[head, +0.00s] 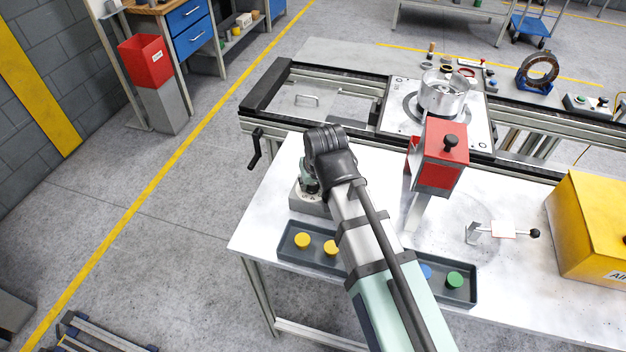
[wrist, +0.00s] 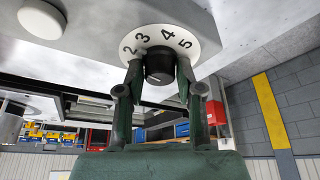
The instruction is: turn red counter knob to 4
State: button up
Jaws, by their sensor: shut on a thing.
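In the wrist view a black round knob (wrist: 160,62) sits on a white dial (wrist: 203,40) printed with 2, 3, 4 and 5. A small pale mark shows on the knob; I cannot tell which number it stands for. The dial is on a grey housing (wrist: 110,22). My gripper (wrist: 159,74) has a green finger on each side of the knob and is shut on it. In the head view my gripper (head: 308,187) is low over a grey box (head: 310,204) at the table's left; my wrist hides much of it. No red shows on this knob.
A red box with a black knob (head: 451,142) stands right of my arm. A dark tray (head: 290,250) with coloured discs lies in front, partly under my arm. A lever clamp (head: 490,230) and yellow box (head: 590,230) are further right.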

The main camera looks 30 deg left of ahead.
jog(key=m+h, duration=0.1)
jog(key=m, duration=0.2)
jog(key=m+t+h, duration=0.1)
jog(key=m, duration=0.2)
jog(key=shift+s+a+f, duration=0.1)
jog(key=shift+s+a, duration=0.05)
jog(key=m+h, duration=0.1)
jog(key=m, duration=0.1)
jog(key=m+h, duration=0.1)
jog(key=m, duration=0.2)
jog(key=shift+t+b, duration=0.3)
jog(key=shift+b, duration=0.1)
jog(key=shift+m, duration=0.4)
jog(key=o, duration=1.2)
jog(key=shift+c, duration=0.2)
jog(key=shift+s+a+r, duration=0.15)
jog(key=shift+s+r, duration=0.05)
jog(key=shift+r, duration=0.4)
jog(key=v, duration=1)
jog(key=shift+s+r, duration=0.2)
jog(key=shift+r, duration=0.15)
